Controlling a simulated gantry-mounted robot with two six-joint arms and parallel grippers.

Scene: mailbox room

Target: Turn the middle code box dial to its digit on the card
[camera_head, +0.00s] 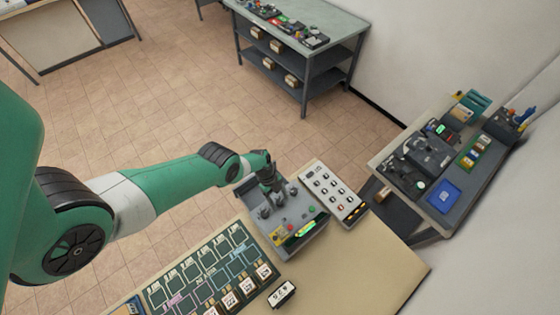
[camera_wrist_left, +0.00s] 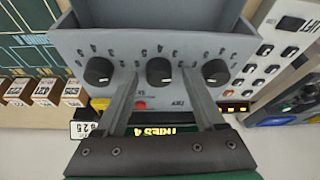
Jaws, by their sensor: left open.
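The grey code box (camera_head: 300,221) stands on the near table, with three black dials on its panel. In the left wrist view the left dial (camera_wrist_left: 98,71), middle dial (camera_wrist_left: 159,70) and right dial (camera_wrist_left: 215,71) sit in a row with digits around them. My left gripper (camera_head: 268,187) is above the box, pointing down. In the wrist view its open fingers (camera_wrist_left: 160,78) stand on both sides of the middle dial; I cannot tell if they touch it.
A button panel (camera_head: 333,193) is right of the box. A green board (camera_head: 208,267) with small labelled boxes lies to the left. The box shows a red button (camera_wrist_left: 140,104) and a lit display (camera_wrist_left: 166,130). Other workbenches stand farther off.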

